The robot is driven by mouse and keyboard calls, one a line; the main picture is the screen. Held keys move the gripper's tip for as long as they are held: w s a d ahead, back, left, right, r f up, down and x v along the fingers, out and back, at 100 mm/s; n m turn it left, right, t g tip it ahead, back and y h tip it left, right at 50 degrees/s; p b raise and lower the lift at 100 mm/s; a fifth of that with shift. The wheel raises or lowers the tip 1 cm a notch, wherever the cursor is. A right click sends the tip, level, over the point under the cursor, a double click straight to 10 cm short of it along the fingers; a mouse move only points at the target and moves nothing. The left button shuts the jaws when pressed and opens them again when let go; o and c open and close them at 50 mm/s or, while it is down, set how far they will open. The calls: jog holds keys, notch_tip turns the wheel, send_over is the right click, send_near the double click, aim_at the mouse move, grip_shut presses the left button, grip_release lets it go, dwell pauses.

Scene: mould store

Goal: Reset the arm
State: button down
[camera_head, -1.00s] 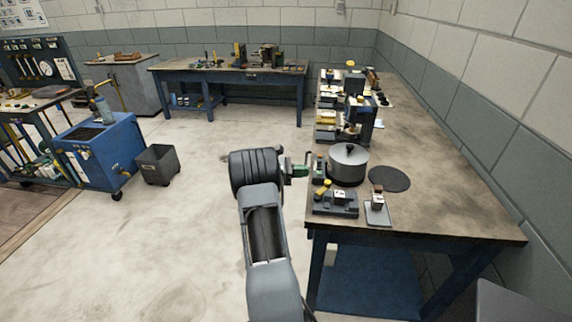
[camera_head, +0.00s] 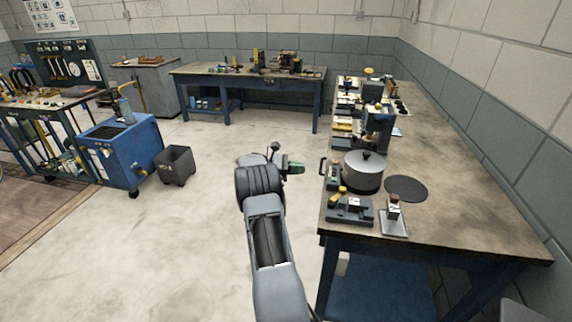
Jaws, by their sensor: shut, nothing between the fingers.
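My arm (camera_head: 268,238) reaches forward from the bottom of the head view, over the floor just left of the right-hand workbench. My gripper (camera_head: 301,168), with green parts, is at its far end and points right. It is shut and empty, with a gap between it and the side handle of the grey lidded pot (camera_head: 363,175). The fingertips are small in the picture.
The pot stands near the left edge of the workbench (camera_head: 455,220), beside a round black mat (camera_head: 406,188). Small fixtures (camera_head: 350,208) stand in front of it. A grey bin (camera_head: 175,165) and a blue wheeled cabinet (camera_head: 122,158) stand left. Open floor lies between.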

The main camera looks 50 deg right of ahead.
dwell(0.3)
notch_tip(320, 180, down, 8)
jog(key=s+a+m+t+y, duration=0.1)
jog(key=a+m+t+y, duration=0.1)
jog(key=a+t, duration=0.1)
jog(key=a+m+t+y, duration=0.3)
jog(key=a+m+t, duration=0.1)
jog(key=a, duration=0.7)
jog(key=s+a+r+t+y+p, duration=0.1)
jog(key=a+r, duration=0.4)
jog(key=a, duration=0.6)
jog(key=s+a+r+t+y+p, duration=0.1)
jog(key=a+r+t, duration=0.4)
jog(key=a, duration=0.6)
jog(key=s+a+r+m+t+y+p, duration=0.1)
jog(key=s+a+r+t+y+p, duration=0.1)
jog(key=a, duration=0.9)
notch_tip(320, 180, up, 4)
jog(key=s+t+y, duration=0.1)
jog(key=t, duration=0.1)
jog(key=shift+s+t+y, duration=0.3)
jog(key=shift+y, duration=0.1)
jog(key=shift+d+f, duration=0.1)
